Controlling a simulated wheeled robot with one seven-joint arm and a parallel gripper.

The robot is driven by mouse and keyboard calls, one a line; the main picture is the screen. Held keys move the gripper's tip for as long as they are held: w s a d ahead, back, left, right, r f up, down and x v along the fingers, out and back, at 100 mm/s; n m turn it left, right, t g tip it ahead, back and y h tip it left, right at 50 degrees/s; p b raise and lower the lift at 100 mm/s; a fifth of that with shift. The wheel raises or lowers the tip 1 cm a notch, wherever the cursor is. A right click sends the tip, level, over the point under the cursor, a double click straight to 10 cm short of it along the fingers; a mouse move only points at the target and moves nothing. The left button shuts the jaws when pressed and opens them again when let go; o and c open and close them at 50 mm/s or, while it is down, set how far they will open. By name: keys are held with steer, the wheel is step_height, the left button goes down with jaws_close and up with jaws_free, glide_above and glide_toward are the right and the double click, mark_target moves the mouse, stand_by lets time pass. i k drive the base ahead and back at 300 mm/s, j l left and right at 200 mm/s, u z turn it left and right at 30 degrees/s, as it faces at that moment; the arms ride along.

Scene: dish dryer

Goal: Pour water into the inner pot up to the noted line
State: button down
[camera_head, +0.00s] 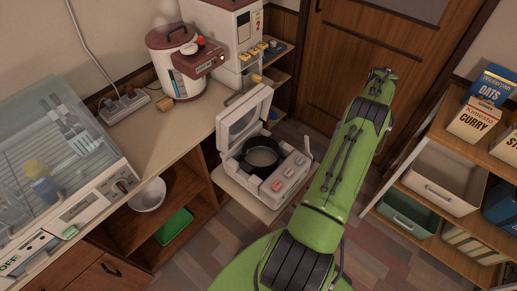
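The rice cooker (281,176) is white with its lid (244,121) raised, on a pull-out shelf (238,191) at the middle of the view. The dark inner pot (247,165) sits inside it. Its inside looks pale, but I cannot tell the contents or read any line. A white and maroon water dispenser (186,65) stands on the counter at the upper left. My green arm reaches up the right of the cooker. My gripper (382,73) is at its far end, near the wooden door, apart from the cooker. It is small here, and its finger opening cannot be made out.
A dish dryer (60,160) with a clear cover fills the left counter. A power strip (124,105) lies behind it. A tall white machine (235,40) stands beside the dispenser. Shelves with boxes (475,120) and bins (440,178) line the right. Floor shows between.

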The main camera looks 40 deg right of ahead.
mark_target(261, 154)
steer(key=i, duration=0.9)
